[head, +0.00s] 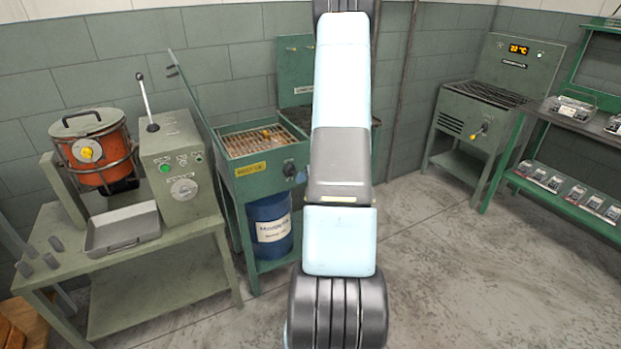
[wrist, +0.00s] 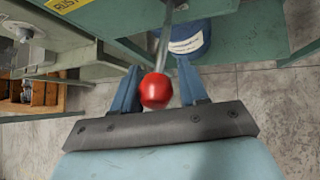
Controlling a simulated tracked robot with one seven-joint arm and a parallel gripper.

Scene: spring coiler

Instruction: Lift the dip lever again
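In the wrist view, a lever with a round red knob (wrist: 156,90) on a thin metal rod (wrist: 166,40) reaches toward me from the green bench. I take it to be the dip lever. My gripper (wrist: 160,75) has its two blue fingers apart on either side of the knob and rod. There is a visible gap on the right side, and the fingers do not look closed on it. In the head view, my own arm covers the lever and the gripper. The green bench with a wire-grid tank (head: 262,141) shows just left of my arm.
A blue drum (head: 270,224) stands under that bench, and it also shows in the wrist view (wrist: 188,40). At left is a table (head: 165,275) with an orange pot (head: 93,150) and a control box with its own lever. A shelf stands at right. The concrete floor between is clear.

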